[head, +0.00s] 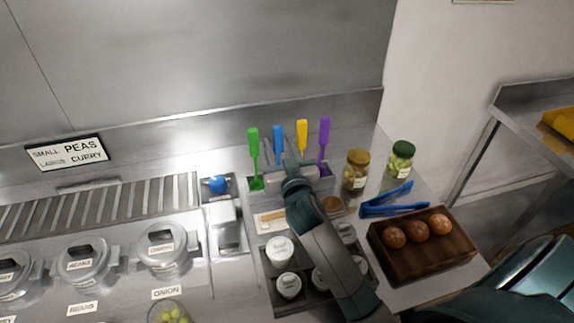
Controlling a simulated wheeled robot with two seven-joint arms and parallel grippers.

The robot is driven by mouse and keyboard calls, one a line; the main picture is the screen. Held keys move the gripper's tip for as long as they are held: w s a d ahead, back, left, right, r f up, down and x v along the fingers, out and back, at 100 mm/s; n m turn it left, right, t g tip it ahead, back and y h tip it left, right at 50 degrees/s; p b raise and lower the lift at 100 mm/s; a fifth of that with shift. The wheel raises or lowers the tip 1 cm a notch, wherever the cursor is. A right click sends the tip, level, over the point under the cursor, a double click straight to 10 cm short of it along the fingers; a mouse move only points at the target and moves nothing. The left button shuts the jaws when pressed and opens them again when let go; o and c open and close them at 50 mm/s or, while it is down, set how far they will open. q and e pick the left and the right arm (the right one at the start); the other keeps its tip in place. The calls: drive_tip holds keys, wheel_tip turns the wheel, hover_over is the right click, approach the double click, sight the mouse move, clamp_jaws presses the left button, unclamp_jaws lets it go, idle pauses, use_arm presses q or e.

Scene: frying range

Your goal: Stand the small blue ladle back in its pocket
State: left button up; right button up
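The small blue ladle (278,138) stands roughly upright at the ladle rack (258,184), handle up, between a green-handled ladle (253,146) and a yellow-handled one (301,134). Its lower end is hidden behind my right gripper (291,168) and the rack, so I cannot tell whether it sits in a pocket. My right gripper is at the rack, just below the blue handle. Its fingers are too small and covered to tell whether they are open or touch the ladle. My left gripper is not in view.
A purple-handled ladle (323,138) stands at the right. Jars (355,170), blue tongs (386,204) and a wooden tray (457,243) with brown balls lie right of my arm. White-lidded containers (280,250) sit close under it. Lidded pots (163,248) are at the left.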

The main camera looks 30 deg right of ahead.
drive_tip(key=b+v, duration=0.3)
drive_tip(key=v, duration=0.8)
drive_tip(key=shift+a, duration=0.1)
